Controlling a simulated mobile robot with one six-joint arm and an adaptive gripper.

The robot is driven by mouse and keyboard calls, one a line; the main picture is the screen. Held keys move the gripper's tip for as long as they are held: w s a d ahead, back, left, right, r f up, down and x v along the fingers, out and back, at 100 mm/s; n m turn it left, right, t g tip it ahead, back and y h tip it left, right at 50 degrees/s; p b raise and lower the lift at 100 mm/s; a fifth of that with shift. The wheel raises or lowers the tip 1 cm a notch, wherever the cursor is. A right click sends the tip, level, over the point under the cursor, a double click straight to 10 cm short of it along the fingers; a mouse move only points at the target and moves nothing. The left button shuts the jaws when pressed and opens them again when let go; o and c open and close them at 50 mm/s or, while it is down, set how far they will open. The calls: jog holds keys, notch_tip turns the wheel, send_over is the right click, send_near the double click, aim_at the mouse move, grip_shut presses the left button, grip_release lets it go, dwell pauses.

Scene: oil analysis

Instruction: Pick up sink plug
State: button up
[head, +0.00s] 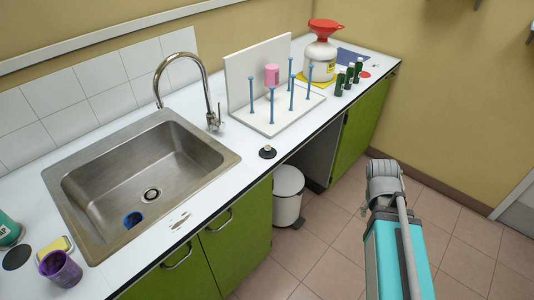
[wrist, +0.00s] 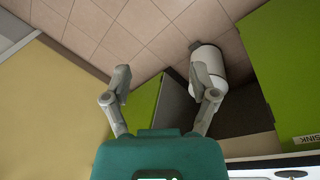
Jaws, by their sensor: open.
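The sink plug (head: 267,152), a small black disc with a pale knob on top, lies on the white counter (head: 225,180) near its front edge, right of the sink (head: 145,180). The plug is not in the sink's drain (head: 152,195). My gripper (wrist: 160,70) shows in the wrist view with its two fingers spread apart and nothing between them. It is above the floor by the green cabinets, apart from the plug. In the head view I cannot make out the fingers. A dark patch at the wrist view's bottom right edge is too cut off to identify.
A white bin (head: 288,193) stands below the counter. A purple cup (head: 60,270) is far left. Counter around the plug is clear.

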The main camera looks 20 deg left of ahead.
jog(key=w+a+n+t+h+b, duration=0.1)
jog(key=w+a+n+t+h, duration=0.2)
jog(key=a+n, duration=0.65)
jog(key=n+t+y+b, duration=0.35)
jog(key=n+t, duration=0.55)
jog(key=n, duration=1.2)
send_near(266, 149)
jog(key=p+v, duration=0.1)
jog(key=v, duration=0.1)
jog(key=shift+s+d+r, duration=0.1)
jog(key=shift+s+r, duration=0.1)
jog(key=shift+s, duration=0.2)
jog(key=b+x, duration=0.3)
jog(key=x, duration=0.4)
jog(key=shift+w+f, duration=0.2)
jog(key=shift+w, duration=0.2)
jog(key=shift+w+f, duration=0.1)
jog(key=shift+w, duration=0.35)
jog(key=shift+b, duration=0.3)
